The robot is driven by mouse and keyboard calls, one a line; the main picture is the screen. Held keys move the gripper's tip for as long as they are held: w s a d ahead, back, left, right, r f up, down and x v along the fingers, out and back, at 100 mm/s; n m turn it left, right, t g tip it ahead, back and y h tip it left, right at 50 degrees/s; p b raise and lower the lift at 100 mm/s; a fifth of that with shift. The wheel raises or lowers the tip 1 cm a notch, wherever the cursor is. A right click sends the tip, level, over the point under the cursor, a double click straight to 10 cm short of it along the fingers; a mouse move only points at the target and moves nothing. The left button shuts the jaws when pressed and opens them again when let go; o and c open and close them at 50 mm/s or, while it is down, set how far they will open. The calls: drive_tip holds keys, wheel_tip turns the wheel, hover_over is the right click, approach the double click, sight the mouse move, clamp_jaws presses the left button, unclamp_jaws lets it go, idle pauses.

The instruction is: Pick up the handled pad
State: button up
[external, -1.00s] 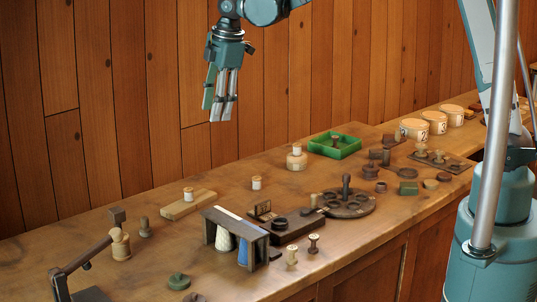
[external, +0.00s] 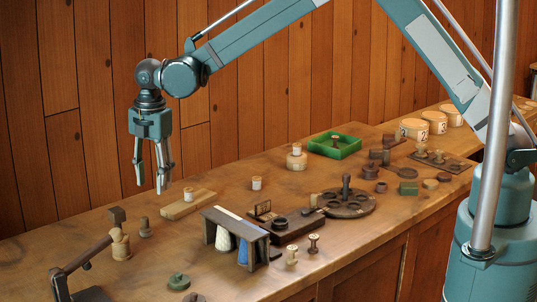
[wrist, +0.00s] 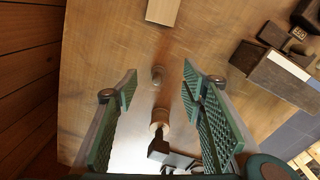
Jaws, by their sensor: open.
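A round dark green pad with a small knob on top (external: 179,281) lies on the bench near its front edge in the external view; it looks like the handled pad. I cannot make it out in the wrist view. My gripper (external: 150,186) hangs fingers-down above the back left part of the bench, behind the pad and well above it. Its two fingers are apart with nothing between them. In the wrist view my gripper (wrist: 160,78) shows open, with a small brown spool (wrist: 157,75) on the bench below.
A light spool (external: 121,247) and a dark jointed stand (external: 60,285) are at the left. The plank wall (external: 95,150) rises behind the bench.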

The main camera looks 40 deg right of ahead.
drive_tip(key=n, duration=0.2)
hover_over(144, 217)
wheel_tip(144, 217, down, 5)
drive_tip(key=shift+a+f, duration=0.1)
drive_tip(key=shift+f+m, duration=0.1)
drive_tip(key=shift+m, duration=0.2)
drive_tip(key=shift+f, duration=1.15)
drive_tip(key=shift+f, duration=0.15)
drive_tip(key=shift+s+f, duration=0.1)
drive_tip(key=shift+f, duration=2.35)
drive_tip(key=c, duration=0.8)
